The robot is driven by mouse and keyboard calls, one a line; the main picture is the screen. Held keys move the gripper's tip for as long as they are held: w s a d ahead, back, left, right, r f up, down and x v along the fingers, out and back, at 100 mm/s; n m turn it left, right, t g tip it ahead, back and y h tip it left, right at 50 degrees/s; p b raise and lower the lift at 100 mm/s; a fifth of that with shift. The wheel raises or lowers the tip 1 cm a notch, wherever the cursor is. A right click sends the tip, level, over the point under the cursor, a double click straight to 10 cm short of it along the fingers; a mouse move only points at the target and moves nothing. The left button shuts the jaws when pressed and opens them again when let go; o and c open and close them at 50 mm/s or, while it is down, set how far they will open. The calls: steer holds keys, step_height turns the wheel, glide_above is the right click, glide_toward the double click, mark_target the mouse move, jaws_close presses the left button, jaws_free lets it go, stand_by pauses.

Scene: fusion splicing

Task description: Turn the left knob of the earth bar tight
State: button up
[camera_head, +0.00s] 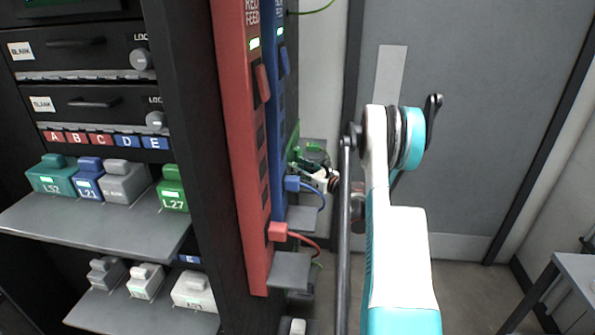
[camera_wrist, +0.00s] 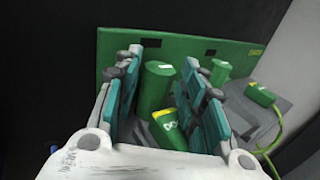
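The earth bar (camera_wrist: 180,46) is a green plate across the back of the wrist view. Its left knob (camera_wrist: 155,84) is a green cylinder and appears between the two fingers of my gripper (camera_wrist: 163,62). The fingers stand apart, with a visible gap on the knob's right side; whether the left finger touches it I cannot tell. A second green knob (camera_wrist: 220,72) is to the right, outside the fingers. In the head view my gripper (camera_head: 326,178) is small, beside the rack's right side, and its fingers are hard to make out there.
A green block with a yellow label (camera_wrist: 170,130) sits low between the fingers. A green plug (camera_wrist: 261,95) with a cable is on a grey shelf (camera_wrist: 240,112) at the right. In the head view, red (camera_head: 243,150) and blue (camera_head: 276,110) power strips stand left of my arm.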

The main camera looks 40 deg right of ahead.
steer(key=shift+w, duration=0.4)
steer(key=shift+c, duration=0.6)
steer(key=c, duration=0.7)
steer(key=shift+a+m+h+b, duration=0.2)
steer(key=shift+m+h, duration=0.25)
steer(key=shift+h, duration=0.25)
steer(key=shift+a+m+h+b, duration=0.2)
steer(key=shift+m+h, duration=0.25)
steer(key=shift+h, duration=0.25)
steer(key=shift+m+h, duration=0.6)
steer(key=shift+h, duration=0.4)
steer(key=o, duration=0.8)
